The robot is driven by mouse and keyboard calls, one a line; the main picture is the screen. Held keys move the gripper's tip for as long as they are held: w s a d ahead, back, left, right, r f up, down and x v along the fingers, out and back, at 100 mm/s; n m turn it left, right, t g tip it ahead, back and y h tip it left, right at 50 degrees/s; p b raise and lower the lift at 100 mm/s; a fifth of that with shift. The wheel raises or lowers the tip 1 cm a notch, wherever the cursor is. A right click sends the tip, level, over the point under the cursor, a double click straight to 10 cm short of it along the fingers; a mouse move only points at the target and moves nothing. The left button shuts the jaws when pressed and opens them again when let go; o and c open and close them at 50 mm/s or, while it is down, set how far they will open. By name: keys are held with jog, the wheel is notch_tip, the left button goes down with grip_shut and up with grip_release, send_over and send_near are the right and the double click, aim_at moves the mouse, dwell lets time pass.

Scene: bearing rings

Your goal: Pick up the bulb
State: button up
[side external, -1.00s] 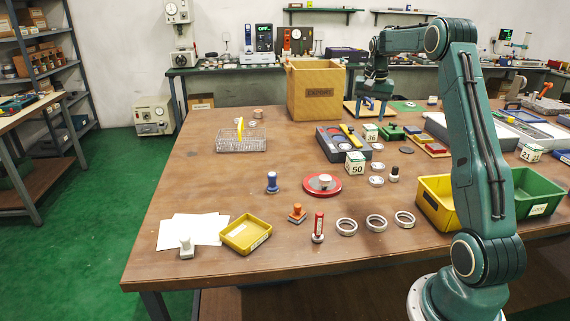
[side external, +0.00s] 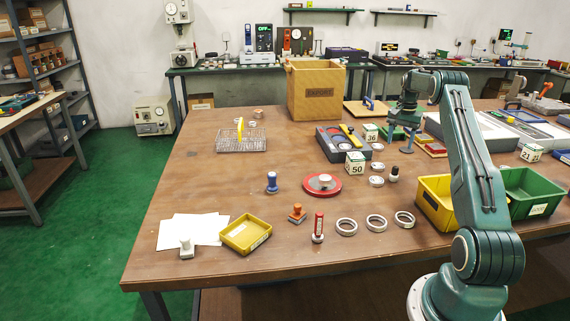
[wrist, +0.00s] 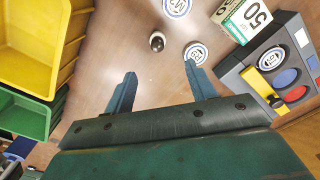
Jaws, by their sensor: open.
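No glass bulb shows clearly, and I cannot tell for sure which thing is the bulb. A small dark rounded piece (wrist: 157,41) with a pale highlight stands on the table in the wrist view. It appears to be the black-topped piece (side external: 394,174) with a pale base in the side view, left of the yellow bin. My gripper (wrist: 161,84) is open and empty, its two fingers spread below the dark piece in the wrist picture. In the side view my gripper (side external: 401,143) hangs above the table, behind the dark piece, pointing down.
Pale discs (side external: 376,181) and a "50" block (side external: 355,163) lie close to the left. A yellow bin (side external: 436,205) and green bin (side external: 531,192) stand to the right. A grey tray (side external: 335,148) lies behind left. Front-right holds metal rings (side external: 376,222).

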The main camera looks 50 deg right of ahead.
aim_at(396, 168)
notch_tip(396, 168, down, 8)
jog(key=shift+f, duration=0.15)
jog(key=shift+s+a+f, duration=0.1)
jog(key=shift+s+f, duration=0.05)
jog(key=shift+f, duration=0.75)
jog(key=shift+s+a+f, duration=0.1)
jog(key=shift+f, duration=0.8)
jog(key=shift+d+f, duration=0.1)
jog(key=shift+f, duration=0.7)
jog(key=shift+c, duration=0.5)
jog(key=c, duration=1)
